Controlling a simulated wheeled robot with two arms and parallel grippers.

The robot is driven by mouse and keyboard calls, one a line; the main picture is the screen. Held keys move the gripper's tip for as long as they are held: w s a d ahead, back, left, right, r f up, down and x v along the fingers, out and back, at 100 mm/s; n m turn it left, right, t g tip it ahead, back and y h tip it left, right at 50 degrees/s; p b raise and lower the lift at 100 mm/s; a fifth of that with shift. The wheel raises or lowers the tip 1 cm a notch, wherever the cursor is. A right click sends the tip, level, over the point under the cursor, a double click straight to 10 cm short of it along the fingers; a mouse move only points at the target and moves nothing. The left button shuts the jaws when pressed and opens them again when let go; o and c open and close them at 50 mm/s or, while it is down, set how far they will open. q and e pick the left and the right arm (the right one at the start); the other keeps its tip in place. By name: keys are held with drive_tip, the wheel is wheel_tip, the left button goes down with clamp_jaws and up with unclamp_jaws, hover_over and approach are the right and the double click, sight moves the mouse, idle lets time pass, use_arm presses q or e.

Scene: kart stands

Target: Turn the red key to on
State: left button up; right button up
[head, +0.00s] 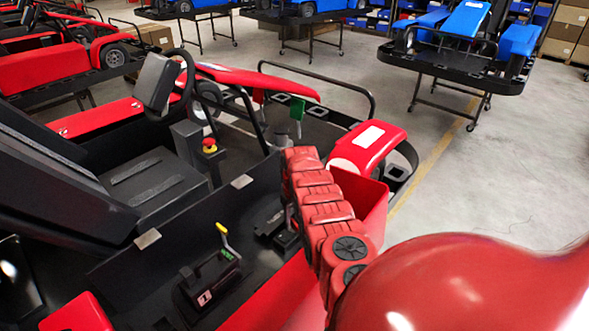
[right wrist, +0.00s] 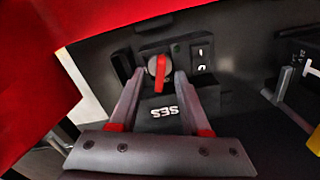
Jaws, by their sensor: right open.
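The red key (right wrist: 160,72) sits on a round switch on a black panel in the right wrist view. Its flat handle stands about upright in that picture. My right gripper (right wrist: 158,75) is open, with one fingertip on each side of the key. Whether either finger touches it, I cannot tell. In the head view my red right arm reaches down to the kart's side, and the key is not visible there. My left gripper is not in view.
A black rocker switch (right wrist: 203,58) is right of the key, and a lever (right wrist: 283,82) stands farther right. In the head view, the kart has a yellow-handled lever box (head: 210,278), a seat (head: 150,180) and a steering wheel (head: 187,85). Other karts stand behind.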

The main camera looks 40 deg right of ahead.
drive_tip(key=shift+r+p, duration=0.35)
drive_tip(key=shift+r, duration=0.15)
wheel_tip(320, 180, up, 2)
drive_tip(key=shift+r+p, duration=0.2)
drive_tip(key=shift+p, duration=0.5)
wheel_tip(320, 180, up, 8)
drive_tip(key=b, duration=0.4)
wheel_tip(320, 180, up, 6)
drive_tip(key=p, duration=0.3)
hover_over(294, 222)
drive_tip(key=shift+s, duration=0.1)
drive_tip(key=shift+b, duration=0.3)
